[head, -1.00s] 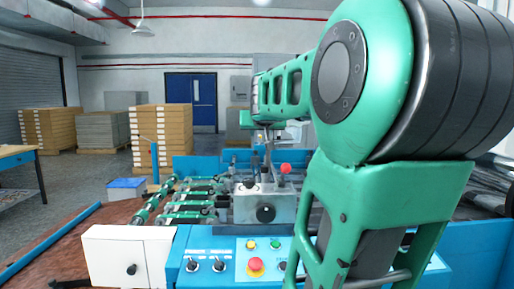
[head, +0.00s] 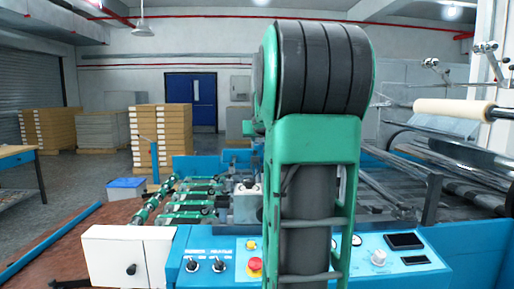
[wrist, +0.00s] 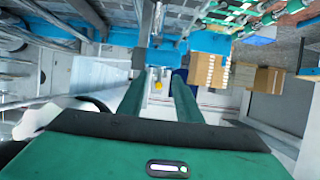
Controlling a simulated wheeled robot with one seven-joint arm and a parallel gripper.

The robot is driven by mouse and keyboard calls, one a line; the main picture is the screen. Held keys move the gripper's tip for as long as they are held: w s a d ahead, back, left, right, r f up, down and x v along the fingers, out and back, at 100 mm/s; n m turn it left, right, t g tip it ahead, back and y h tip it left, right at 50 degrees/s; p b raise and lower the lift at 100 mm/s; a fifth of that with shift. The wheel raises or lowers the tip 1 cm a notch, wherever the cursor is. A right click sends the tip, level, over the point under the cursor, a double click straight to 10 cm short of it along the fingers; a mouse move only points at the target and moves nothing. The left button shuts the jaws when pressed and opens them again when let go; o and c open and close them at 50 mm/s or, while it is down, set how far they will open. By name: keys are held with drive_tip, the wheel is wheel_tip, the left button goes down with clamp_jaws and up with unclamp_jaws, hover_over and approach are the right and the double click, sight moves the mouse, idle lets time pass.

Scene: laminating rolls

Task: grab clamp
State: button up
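My gripper (wrist: 160,75) shows in the wrist view as two long green fingers, spread apart with nothing held between them. Its tips point toward blue machine parts, and a small yellow thing (wrist: 158,85) shows in the gap, at a distance I cannot tell. In the head view the gripper is hidden behind my own arm. I cannot pick out a clamp for certain. Small metal clamp-like fittings (head: 487,47) sit on a thin upright rod at the upper right, and a similar one (head: 430,62) is left of it. Both are apart from my arm.
A blue control panel (head: 205,270) with a red button (head: 255,264) stands in front. A pale roll (head: 452,107) lies on a shaft at right, above metal rollers (head: 450,160). Pallet stacks (head: 174,130) stand at back left. The air above the machine at left is clear.

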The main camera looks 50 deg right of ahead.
drive_tip(key=shift+w+d+f, duration=0.1)
clamp_jaws()
drive_tip(key=shift+r, duration=0.2)
